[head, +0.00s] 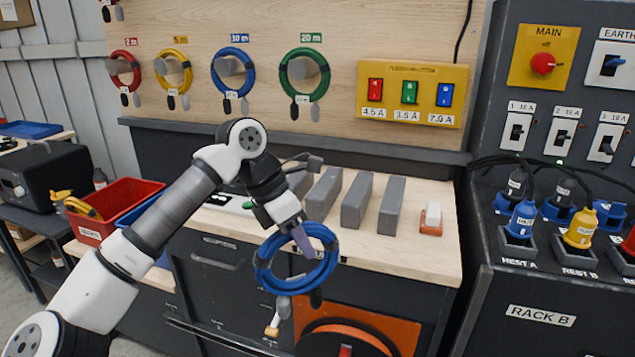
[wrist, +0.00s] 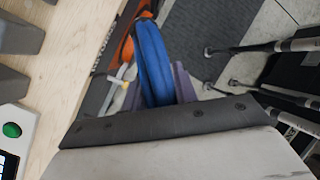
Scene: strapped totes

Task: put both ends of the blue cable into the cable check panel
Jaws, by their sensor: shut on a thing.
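My gripper (head: 302,240) is shut on a coiled blue cable (head: 264,270) and holds it in the air before the bench's front edge. The coil's two ends, one grey and one dark, hang at its bottom. In the wrist view the blue coil (wrist: 152,62) sits between my gripper's purple fingers (wrist: 157,92). Another blue cable coil (head: 214,78) hangs on a wall peg under the 10 m sign. A white device with a green button (wrist: 12,130) lies on the bench, mostly hidden by my arm in the head view; I cannot tell whether it is the cable check panel.
Red, yellow and green coils (head: 284,75) hang on the other pegs. Several grey blocks (head: 357,200) stand on the bench (head: 440,255). An orange reel (head: 375,325) is below the held coil. Rack B (head: 540,318) with plugs stands right. A red bin (head: 130,195) is left.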

